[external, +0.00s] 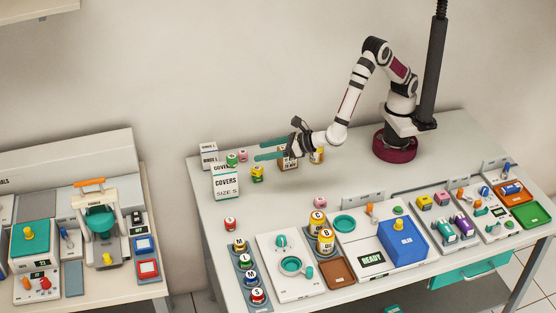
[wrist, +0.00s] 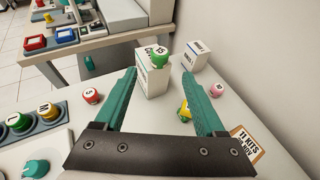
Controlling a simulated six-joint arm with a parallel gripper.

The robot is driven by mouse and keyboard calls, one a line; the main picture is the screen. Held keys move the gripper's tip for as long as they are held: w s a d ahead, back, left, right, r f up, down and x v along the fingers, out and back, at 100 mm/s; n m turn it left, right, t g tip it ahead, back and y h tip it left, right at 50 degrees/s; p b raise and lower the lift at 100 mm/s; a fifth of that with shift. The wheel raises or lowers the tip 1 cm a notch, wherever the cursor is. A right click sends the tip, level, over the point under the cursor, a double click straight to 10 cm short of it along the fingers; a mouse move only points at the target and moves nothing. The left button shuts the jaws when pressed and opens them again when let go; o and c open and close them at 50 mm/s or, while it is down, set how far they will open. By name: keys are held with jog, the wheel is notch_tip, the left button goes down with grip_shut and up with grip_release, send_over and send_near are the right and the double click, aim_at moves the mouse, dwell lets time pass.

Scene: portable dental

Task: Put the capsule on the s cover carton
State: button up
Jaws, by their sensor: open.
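The white s cover carton (external: 226,186) stands upright at the left end of the table; it also shows in the wrist view (wrist: 152,79). A green capsule (external: 231,159) with a white label appears to rest on the carton's top; in the wrist view the capsule (wrist: 161,57) overlaps the carton's top face. My gripper (external: 259,150) is open and empty to the right of the carton, its teal fingers pointing left. In the wrist view the carton and capsule show between the open fingers (wrist: 160,79), apart from them.
A second white carton (external: 209,152) stands behind. A yellow capsule (external: 257,174) and a pink one (external: 243,156) stand nearby, and a red one (external: 231,224) is nearer the front. A brown labelled kit box (external: 287,162) is beneath my gripper.

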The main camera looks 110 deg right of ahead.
jog(key=s+d+r+m+g+h, duration=0.1)
jog(key=s+d+r+m+g, duration=0.3)
jog(key=s+d+m, duration=0.55)
jog(key=s+d+r+m+g+h, duration=0.1)
jog(key=s+d+r+m+g, duration=0.3)
jog(key=s+d+m, duration=0.5)
jog(key=s+a+m+g+y, duration=0.1)
jog(key=s+a+m+y, duration=0.2)
jog(key=s+m, duration=0.2)
jog(key=s+a+f+m+g+y, duration=0.1)
jog(key=s+a+m+y, duration=0.2)
jog(key=s+m, duration=0.3)
jog(key=s+a+f+m+g+y, duration=0.1)
jog(key=s+a+m+y, duration=0.3)
jog(key=s, duration=0.6)
jog(key=shift+a+f+m+g, duration=0.15)
jog(key=shift+a+m+g, duration=0.4)
jog(key=shift+m, duration=0.6)
